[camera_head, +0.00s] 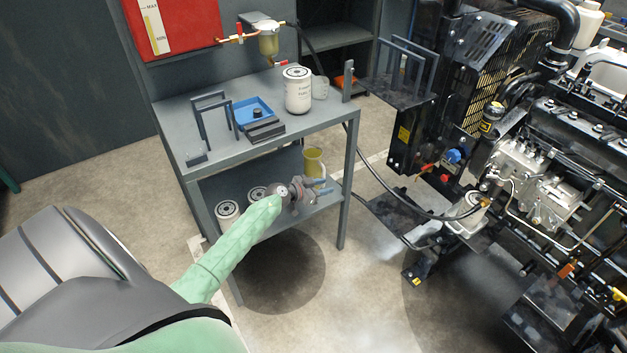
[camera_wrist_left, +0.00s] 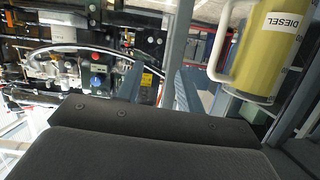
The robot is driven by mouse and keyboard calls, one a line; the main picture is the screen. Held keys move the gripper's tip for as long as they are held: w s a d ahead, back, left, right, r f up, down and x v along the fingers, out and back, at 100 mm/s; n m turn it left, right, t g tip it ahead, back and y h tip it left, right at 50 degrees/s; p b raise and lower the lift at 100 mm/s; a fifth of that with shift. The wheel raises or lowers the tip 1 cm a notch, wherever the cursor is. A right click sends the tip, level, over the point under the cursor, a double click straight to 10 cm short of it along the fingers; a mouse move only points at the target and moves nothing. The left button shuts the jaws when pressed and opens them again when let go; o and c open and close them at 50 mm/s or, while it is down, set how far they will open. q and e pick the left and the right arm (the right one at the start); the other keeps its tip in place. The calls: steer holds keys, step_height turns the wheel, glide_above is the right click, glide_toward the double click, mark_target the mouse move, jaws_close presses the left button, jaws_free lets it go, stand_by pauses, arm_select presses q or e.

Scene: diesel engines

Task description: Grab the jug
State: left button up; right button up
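The jug (camera_head: 314,162) is yellow and stands on the lower shelf of the grey bench. In the left wrist view the jug (camera_wrist_left: 262,50) shows a "DIESEL" label and a white handle on its left side; its top is cut off by the frame. My left gripper (camera_head: 322,186) is at the lower shelf, just in front of the jug. In the left wrist view its fingers (camera_wrist_left: 158,88) are apart with nothing held between them, and the jug is to their right. My right gripper is not in view.
White filters (camera_head: 228,211) stand on the lower shelf left of my gripper. The bench top (camera_head: 189,120) is close above, and a front leg (camera_head: 346,190) stands to the right. A white filter (camera_head: 298,90) and a blue tray (camera_head: 252,112) are on top. A diesel engine (camera_head: 545,180) fills the right.

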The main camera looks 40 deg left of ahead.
arm_select(q)
steer(key=w+a+g+y+b, duration=0.1)
steer(key=w+a+g+b, duration=0.15)
steer(key=a, duration=0.45)
glide_above(323, 185)
steer(key=shift+w+a+f+n+g, duration=0.1)
steer(key=shift+w+f+n+g, duration=0.1)
steer(key=shift+f, duration=0.55)
steer(key=shift+w+f+n+g, duration=0.1)
steer(key=shift+f+g, duration=0.05)
steer(key=shift+f, duration=0.6)
jaws_close()
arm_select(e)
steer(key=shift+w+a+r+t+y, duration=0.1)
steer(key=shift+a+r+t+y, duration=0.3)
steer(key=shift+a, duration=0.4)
arm_select(q)
steer(key=shift+r, duration=0.1)
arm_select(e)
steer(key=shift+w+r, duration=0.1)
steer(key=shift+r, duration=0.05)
